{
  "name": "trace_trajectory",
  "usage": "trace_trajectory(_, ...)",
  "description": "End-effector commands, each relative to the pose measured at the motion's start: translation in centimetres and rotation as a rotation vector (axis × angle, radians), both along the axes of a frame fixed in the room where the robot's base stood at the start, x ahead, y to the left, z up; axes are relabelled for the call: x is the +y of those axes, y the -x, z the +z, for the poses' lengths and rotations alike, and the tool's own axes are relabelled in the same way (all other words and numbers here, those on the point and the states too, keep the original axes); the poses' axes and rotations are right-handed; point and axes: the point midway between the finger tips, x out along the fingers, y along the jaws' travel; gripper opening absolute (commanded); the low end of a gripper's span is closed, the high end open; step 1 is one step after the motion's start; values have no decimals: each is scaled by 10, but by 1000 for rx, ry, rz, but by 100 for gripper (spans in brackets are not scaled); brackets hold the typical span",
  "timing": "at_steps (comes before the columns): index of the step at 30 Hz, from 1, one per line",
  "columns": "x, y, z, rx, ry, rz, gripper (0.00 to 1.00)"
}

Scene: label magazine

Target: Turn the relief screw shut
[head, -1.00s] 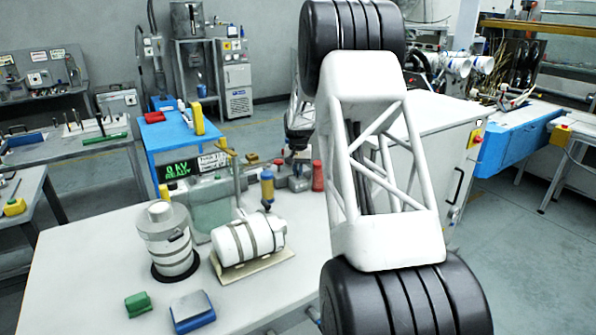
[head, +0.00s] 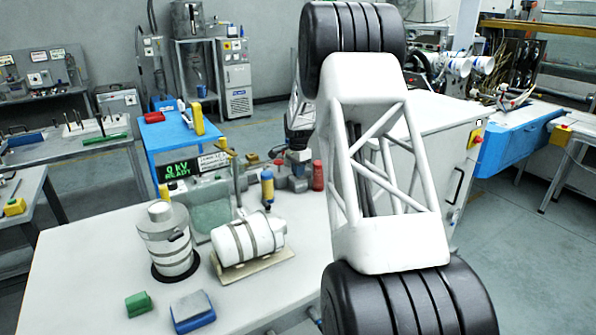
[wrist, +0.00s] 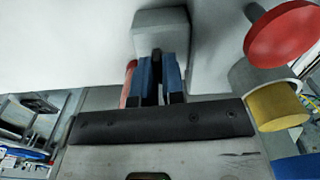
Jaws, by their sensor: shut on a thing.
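In the wrist view my gripper (wrist: 159,82) has its two blue-lined fingers close together at a grey block (wrist: 161,32). It is shut on a small part at the block, which I take to be the relief screw; the fingers hide nearly all of it. A red part (wrist: 129,84) shows just left of the fingers. In the head view the wrist end of my arm (head: 299,125) reaches down to grey fittings (head: 297,182) at the table's back edge. My fingertips are too hidden there to make out.
In the wrist view a red disc (wrist: 283,33) and a yellow-ended cylinder (wrist: 276,106) stand close on the right. The front table is partly clear.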

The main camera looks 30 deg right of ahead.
Motion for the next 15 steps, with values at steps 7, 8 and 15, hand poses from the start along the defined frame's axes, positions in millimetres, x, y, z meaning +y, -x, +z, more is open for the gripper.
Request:
trace_trajectory(7,0,0,1,-2,1,-74,0)
trace_trajectory(8,0,0,1,-2,1,-78,0)
trace_trajectory(15,0,0,1,-2,1,-87,0)
